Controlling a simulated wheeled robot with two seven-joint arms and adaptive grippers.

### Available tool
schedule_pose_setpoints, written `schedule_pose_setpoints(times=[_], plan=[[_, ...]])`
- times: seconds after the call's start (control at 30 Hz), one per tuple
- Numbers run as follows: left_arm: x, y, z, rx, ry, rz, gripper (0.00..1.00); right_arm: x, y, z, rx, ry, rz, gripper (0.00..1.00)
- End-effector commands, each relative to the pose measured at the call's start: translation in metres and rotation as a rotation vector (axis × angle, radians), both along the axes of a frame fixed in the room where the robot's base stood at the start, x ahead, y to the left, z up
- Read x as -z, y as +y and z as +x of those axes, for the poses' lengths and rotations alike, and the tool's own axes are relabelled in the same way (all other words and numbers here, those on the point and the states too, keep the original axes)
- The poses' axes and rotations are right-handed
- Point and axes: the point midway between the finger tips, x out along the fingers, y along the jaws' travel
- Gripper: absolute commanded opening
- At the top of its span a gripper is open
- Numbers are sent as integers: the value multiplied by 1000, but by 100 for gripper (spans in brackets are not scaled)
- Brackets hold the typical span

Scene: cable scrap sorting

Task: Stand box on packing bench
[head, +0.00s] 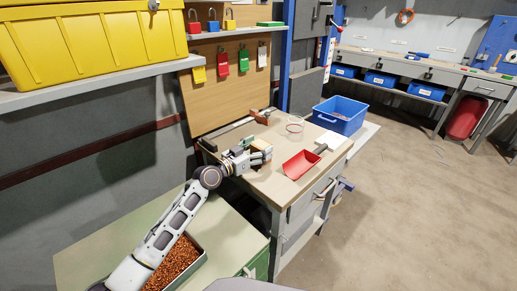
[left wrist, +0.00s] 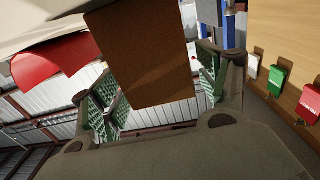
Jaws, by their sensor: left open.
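A small brown box (head: 262,146) is at the left part of the wooden-topped bench (head: 265,185), partly hidden by my left gripper. My left gripper (head: 252,156) is over that bench at the box, with its fingers apart. In the left wrist view the box (left wrist: 140,60) shows as a dark brown face between the two green-padded fingers of the gripper (left wrist: 160,88). A gap shows between the box and the right finger; I cannot tell whether the left finger touches it. Whether the box's base rests on the bench is hidden. My right gripper is not in view.
A tray of copper scrap (head: 177,262) is on the green table at the front left. A tool board (head: 225,95) rises behind.

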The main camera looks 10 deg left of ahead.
Motion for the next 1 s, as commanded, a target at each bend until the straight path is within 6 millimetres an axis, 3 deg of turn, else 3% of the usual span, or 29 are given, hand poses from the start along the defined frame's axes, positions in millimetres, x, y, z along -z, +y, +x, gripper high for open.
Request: schedule_pose_setpoints(times=[0.1, 1.0], plan=[[-7, 1, -1, 0, -1, -1, 75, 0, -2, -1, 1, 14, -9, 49], [-4, 49, -74, 0, -1, 2, 75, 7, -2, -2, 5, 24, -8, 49]])
